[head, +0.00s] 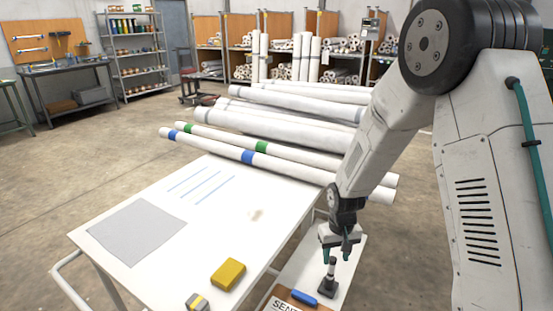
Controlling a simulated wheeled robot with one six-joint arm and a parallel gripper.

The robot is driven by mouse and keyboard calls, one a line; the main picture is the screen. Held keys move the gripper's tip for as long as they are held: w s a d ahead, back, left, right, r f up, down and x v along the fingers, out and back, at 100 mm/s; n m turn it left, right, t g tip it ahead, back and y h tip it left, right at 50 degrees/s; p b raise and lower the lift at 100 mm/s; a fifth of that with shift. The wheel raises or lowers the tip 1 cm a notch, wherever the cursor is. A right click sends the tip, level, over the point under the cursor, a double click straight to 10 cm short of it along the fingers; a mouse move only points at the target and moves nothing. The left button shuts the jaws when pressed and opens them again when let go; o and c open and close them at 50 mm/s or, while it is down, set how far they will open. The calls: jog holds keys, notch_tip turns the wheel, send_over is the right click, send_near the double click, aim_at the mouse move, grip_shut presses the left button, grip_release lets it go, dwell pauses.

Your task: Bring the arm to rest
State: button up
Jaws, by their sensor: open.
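My arm comes in from the right side of the head view and reaches down toward the white side shelf. My gripper (338,258) points down at the end of the arm, with its two greenish fingers apart. A small dark upright tool with a wide base (329,281) stands on the shelf just under the fingers. The fingers are close to its top; I cannot tell whether they touch it.
A white table (200,231) holds a grey sheet (137,232), a yellow block (228,274) and a grey-yellow item (197,302). A blue item (304,298) lies near the tool. Long white rolls (275,125) lie behind. Open floor is at left.

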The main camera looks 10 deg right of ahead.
jog(key=s+d+r+t, duration=0.1)
jog(key=s+d+r, duration=0.2)
jog(key=s+r, duration=2.5)
notch_tip(320, 180, up, 2)
jog(key=shift+s+r+m+t, duration=0.25)
jog(key=shift+s+m+t, duration=0.1)
jog(key=shift+m+t, duration=0.05)
